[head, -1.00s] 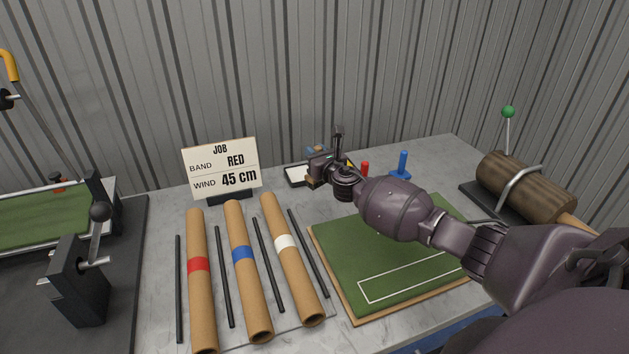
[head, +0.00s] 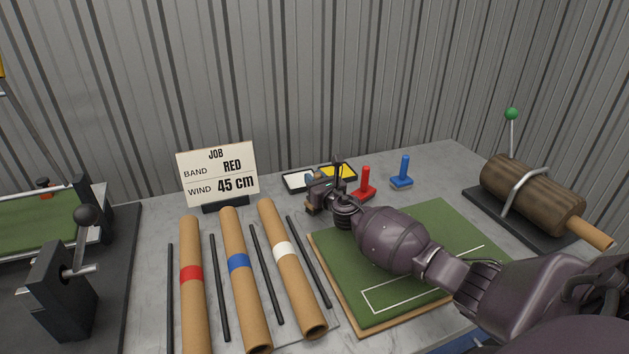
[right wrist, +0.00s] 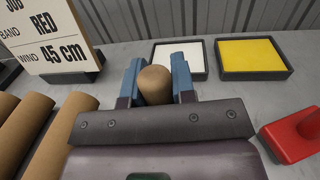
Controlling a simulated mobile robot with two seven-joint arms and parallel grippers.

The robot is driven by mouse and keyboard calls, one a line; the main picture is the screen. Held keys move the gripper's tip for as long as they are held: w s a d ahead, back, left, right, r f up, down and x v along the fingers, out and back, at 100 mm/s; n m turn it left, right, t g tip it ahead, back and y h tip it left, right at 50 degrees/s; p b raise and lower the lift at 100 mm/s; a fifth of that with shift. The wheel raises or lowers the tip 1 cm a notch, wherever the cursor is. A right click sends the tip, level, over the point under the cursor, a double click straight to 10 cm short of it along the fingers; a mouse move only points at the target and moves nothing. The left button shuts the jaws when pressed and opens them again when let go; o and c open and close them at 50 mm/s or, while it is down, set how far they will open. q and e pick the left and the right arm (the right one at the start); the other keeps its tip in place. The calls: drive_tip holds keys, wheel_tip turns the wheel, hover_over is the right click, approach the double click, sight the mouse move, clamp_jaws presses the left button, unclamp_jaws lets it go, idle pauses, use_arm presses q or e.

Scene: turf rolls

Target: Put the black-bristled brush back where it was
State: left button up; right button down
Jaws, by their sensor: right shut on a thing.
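My right gripper (head: 313,190) is shut on a brown, round-topped handle, the brush (right wrist: 155,84). In the right wrist view its blue-padded fingers (right wrist: 157,72) stand on both sides of this handle. In the head view a bit of brown shows below the fingers, above the bench between the white-banded tube and the trays. The bristles are hidden, so their colour cannot be told, nor whether the brush touches the bench. My left gripper is not in view.
Behind the gripper lie a white tray (right wrist: 181,58) and a yellow tray (right wrist: 253,55). A red-handled tool (head: 365,184) and a blue one (head: 402,172) stand to the right. Banded tubes (head: 237,262) and black rods lie left. A green turf board (head: 400,290) lies under my arm.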

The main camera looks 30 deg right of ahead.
drive_tip(key=shift+f, duration=0.15)
drive_tip(key=c, duration=0.9)
unclamp_jaws()
drive_tip(key=shift+c, duration=0.2)
drive_tip(key=shift+r, duration=0.2)
drive_tip(key=s, duration=0.4)
drive_tip(key=s+a+p, duration=0.1)
drive_tip(key=s, duration=0.3)
drive_tip(key=s+p, duration=0.1)
drive_tip(key=s, duration=0.3)
drive_tip(key=shift+a, duration=0.15)
